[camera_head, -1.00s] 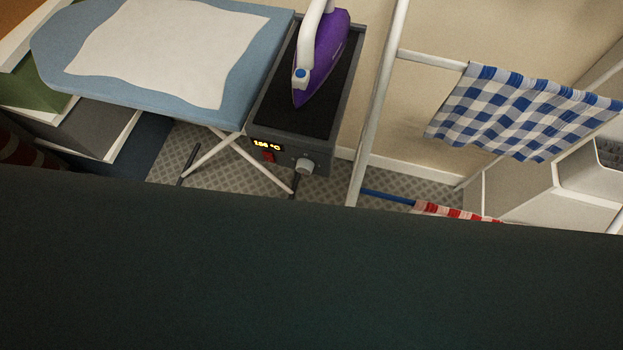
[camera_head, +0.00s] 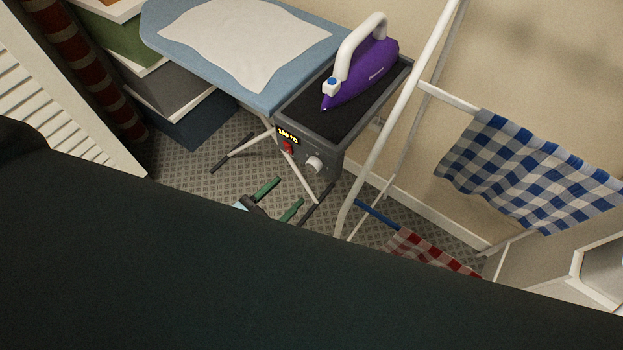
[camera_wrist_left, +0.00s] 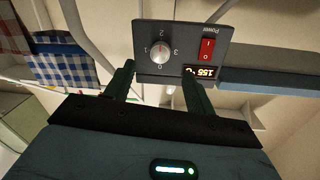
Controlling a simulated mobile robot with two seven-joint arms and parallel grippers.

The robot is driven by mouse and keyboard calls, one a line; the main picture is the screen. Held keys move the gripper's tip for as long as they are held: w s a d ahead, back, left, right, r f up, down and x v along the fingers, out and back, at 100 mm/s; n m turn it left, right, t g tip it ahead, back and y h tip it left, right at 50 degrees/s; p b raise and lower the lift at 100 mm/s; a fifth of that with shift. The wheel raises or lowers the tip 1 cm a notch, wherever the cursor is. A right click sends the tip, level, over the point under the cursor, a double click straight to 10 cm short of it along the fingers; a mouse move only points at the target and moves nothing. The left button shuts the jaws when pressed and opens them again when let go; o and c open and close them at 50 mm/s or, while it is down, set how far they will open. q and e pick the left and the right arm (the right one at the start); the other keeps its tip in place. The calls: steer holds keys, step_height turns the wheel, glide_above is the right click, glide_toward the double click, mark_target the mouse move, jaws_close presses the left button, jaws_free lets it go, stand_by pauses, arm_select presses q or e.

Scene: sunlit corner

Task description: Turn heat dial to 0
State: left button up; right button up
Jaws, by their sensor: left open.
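The heat dial (camera_head: 315,163) is a round light-grey knob on the front of the dark iron station (camera_head: 352,125). In the left wrist view the dial (camera_wrist_left: 160,52) faces me, with the numbers 0 to 3 around it; a small red mark on it seems to point toward the 2. My left gripper (camera_head: 289,192) is open and empty, its green fingers short of the station front and apart from the dial. In the wrist view its fingertips (camera_wrist_left: 159,70) lie on either side of the dial. My right gripper is not in view.
A red power switch (camera_wrist_left: 206,50) and a lit display (camera_wrist_left: 200,72) reading about 155 °C sit beside the dial. A purple iron (camera_head: 362,73) stands on top. The ironing board (camera_head: 272,88) is at left, the white drying rack (camera_head: 398,115) close at right.

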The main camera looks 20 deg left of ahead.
mark_target(311, 167)
arm_select(q)
steer(key=x, duration=0.5)
steer(key=r+x, duration=0.1)
steer(key=x, duration=0.2)
steer(key=shift+p, duration=0.3)
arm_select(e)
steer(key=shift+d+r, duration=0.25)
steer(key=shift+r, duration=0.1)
arm_select(q)
steer(key=c, duration=1)
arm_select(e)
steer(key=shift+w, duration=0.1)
